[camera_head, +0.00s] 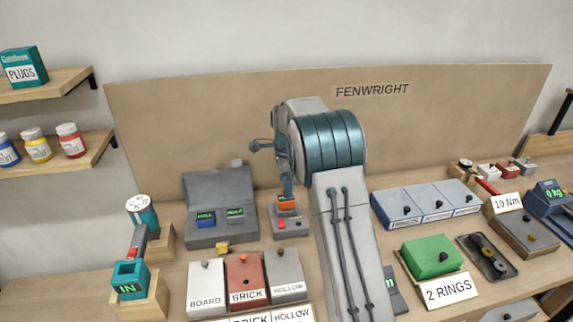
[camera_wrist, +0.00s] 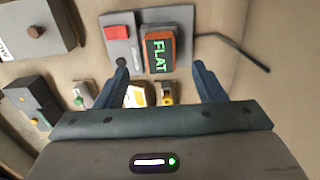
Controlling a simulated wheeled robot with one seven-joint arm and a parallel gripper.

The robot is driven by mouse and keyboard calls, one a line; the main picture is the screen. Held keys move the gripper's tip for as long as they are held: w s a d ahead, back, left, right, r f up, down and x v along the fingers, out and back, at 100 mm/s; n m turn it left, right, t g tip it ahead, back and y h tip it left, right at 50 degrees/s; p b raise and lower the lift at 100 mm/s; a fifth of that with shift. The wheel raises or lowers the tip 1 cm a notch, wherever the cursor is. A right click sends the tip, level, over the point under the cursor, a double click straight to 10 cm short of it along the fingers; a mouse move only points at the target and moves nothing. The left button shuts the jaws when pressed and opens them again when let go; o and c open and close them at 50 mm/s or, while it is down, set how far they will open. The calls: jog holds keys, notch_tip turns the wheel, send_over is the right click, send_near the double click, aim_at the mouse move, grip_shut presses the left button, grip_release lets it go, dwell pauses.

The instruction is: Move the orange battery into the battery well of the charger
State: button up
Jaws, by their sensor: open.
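The orange battery (camera_head: 287,203) has a dark face, which reads FLAT in green in the wrist view (camera_wrist: 160,52). It appears at the back part of a small grey unit (camera_head: 292,226) with a red patch; the same unit (camera_wrist: 118,30) is under it in the wrist view. How deep it sits cannot be told. A larger grey unit (camera_head: 209,241) with two green-lit displays and a raised back stands to the left. Which unit is the charger is not marked, and no empty well shows clearly. My gripper (camera_wrist: 159,73) is open and empty, with the battery ahead of its fingertips.
A small yellow piece (camera_head: 222,248) lies before the larger grey unit. The BOARD, BRICK (camera_head: 246,277) and HOLLOW blocks stand in front. A teal IN device (camera_head: 130,278) is at left, a green box (camera_head: 432,256) at right. A tan FENWRIGHT panel (camera_head: 430,115) closes the back.

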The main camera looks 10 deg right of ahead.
notch_tip(320, 180, up, 10)
jog(key=shift+f+b, duration=0.25)
jog(key=shift+b, duration=0.15)
jog(key=shift+s, duration=0.1)
dwell(0.3)
jog(key=s+r+n+t, duration=0.1)
jog(key=s+r+n, duration=0.3)
jog(key=s, duration=0.5)
jog(key=s+r+n+t, duration=0.15)
jog(key=s+n, duration=0.35)
jog(key=s, duration=0.5)
jog(key=s+f+n, duration=0.3)
jog(key=s+n, duration=0.1)
jog(key=s, duration=0.5)
jog(key=s+f+n, duration=0.3)
jog(key=s+n, duration=0.2)
jog(key=s, duration=0.4)
jog(key=shift+d+f+t, duration=0.15)
jog(key=shift+t, duration=0.2)
